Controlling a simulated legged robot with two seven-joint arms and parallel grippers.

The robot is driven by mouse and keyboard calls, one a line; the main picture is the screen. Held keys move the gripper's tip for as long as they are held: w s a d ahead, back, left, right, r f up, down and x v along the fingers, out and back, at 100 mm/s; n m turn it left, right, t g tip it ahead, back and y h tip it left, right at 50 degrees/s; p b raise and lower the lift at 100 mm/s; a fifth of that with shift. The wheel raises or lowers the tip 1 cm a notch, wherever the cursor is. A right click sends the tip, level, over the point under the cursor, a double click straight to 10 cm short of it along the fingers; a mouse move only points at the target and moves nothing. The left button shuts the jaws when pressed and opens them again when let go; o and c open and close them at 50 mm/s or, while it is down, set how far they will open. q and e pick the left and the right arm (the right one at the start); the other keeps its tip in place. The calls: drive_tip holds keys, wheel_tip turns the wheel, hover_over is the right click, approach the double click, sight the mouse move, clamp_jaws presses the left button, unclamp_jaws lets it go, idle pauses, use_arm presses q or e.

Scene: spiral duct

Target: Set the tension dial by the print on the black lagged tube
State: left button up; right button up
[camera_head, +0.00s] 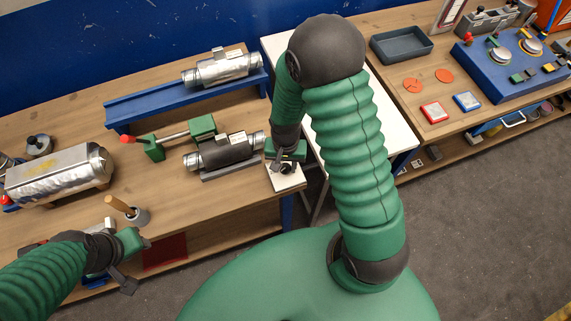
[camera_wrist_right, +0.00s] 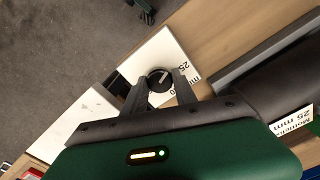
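The black lagged tube (camera_head: 222,153) lies on a grey base on the wooden bench. It also shows at the right of the wrist view (camera_wrist_right: 291,78), where its white label (camera_wrist_right: 296,122) reads "25 mm" under a partly legible word. The tension dial (camera_wrist_right: 160,80) is a dark round knob with a pale pointer line on a white plate (camera_wrist_right: 163,46). Print including "25" shows beside it, partly cut off. My right gripper (camera_head: 284,163) is over the plate, its fingers apart on both sides of the knob; contact is unclear. My left gripper (camera_head: 131,262) is by the bench's front edge; its opening is unclear.
A silver tube (camera_head: 222,68) lies on a blue rail behind. A red-knobbed lever clamp (camera_head: 152,144) stands left of the black tube. A larger silver cylinder (camera_head: 62,176) and a cup with a wooden handle (camera_head: 135,216) are farther left. Another bench with a blue panel (camera_head: 482,62) stands right.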

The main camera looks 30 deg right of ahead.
clamp_jaws()
drive_tip(key=m+p, duration=0.1)
drive_tip(key=m, duration=0.2)
drive_tip(key=shift+r+m, duration=0.1)
drive_tip(key=shift+m, duration=0.3)
drive_tip(key=shift+m+p, duration=0.75)
drive_tip(key=shift+m, duration=1.25)
drive_tip(key=o, duration=0.5)
unclamp_jaws()
drive_tip(key=shift+o, duration=0.6)
drive_tip(key=shift+a, duration=0.1)
